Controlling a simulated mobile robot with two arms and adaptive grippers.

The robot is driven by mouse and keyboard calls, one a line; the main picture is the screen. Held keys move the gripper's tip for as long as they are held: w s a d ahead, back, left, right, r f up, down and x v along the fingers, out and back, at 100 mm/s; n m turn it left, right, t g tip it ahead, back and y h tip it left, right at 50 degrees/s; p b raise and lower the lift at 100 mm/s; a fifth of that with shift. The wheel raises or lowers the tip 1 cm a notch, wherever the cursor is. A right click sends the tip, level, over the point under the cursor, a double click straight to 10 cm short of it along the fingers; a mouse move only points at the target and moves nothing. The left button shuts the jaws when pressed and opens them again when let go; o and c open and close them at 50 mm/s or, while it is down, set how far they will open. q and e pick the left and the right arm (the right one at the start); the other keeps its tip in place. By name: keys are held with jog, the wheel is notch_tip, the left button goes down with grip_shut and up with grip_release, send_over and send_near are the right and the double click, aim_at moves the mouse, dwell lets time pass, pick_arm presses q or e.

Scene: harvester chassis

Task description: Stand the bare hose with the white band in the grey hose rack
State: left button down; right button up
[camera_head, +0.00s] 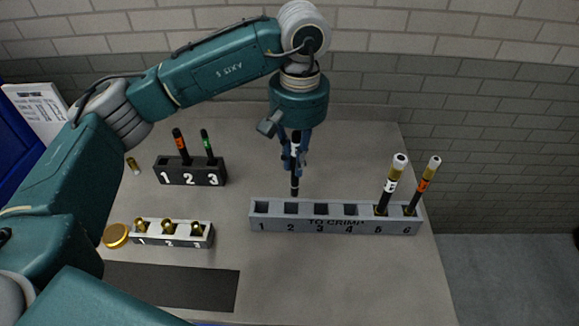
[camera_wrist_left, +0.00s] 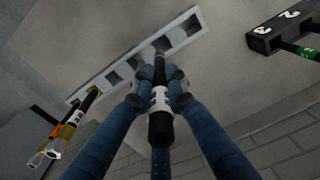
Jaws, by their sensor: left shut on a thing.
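My left gripper (camera_head: 295,160) is shut on the bare black hose with the white band (camera_head: 295,180). The hose hangs near upright, its lower end just behind slot 2 of the grey hose rack (camera_head: 335,224) in the head view. I cannot tell its height above the rack. In the left wrist view the left gripper (camera_wrist_left: 159,90) grips the hose (camera_wrist_left: 160,130) around its white band, and the grey rack (camera_wrist_left: 195,20) lies beyond. Rack slots 1 to 4 look empty; slots 5 and 6 hold hoses. My right gripper is not in view.
A white-banded hose (camera_head: 390,183) and an orange-banded hose (camera_head: 425,183), both with pale-tipped fittings, stand in the rack. A black rack (camera_head: 190,177) holds orange- and green-banded hoses. A numbered tray (camera_head: 172,241) holds brass fittings beside a gold lid (camera_head: 116,236).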

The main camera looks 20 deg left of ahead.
aim_at(292, 174)
pick_arm(q)
jog(key=shift+w+a, duration=0.1)
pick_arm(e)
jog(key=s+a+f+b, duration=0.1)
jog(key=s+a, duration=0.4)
pick_arm(q)
jog(key=f, duration=0.3)
jog(key=f+b, duration=0.1)
jog(key=shift+a+f, duration=0.3)
jog(key=shift+f, duration=0.05)
jog(key=shift+a, duration=0.1)
jog(key=shift+f, duration=0.2)
jog(key=shift+f+b, duration=0.35)
jog(key=shift+b, duration=0.2)
jog(key=shift+f+b, duration=1.8)
jog(key=shift+f, duration=0.1)
jog(key=shift+f+b, duration=1.2)
jog(key=shift+f, duration=0.05)
jog(key=shift+r, duration=0.1)
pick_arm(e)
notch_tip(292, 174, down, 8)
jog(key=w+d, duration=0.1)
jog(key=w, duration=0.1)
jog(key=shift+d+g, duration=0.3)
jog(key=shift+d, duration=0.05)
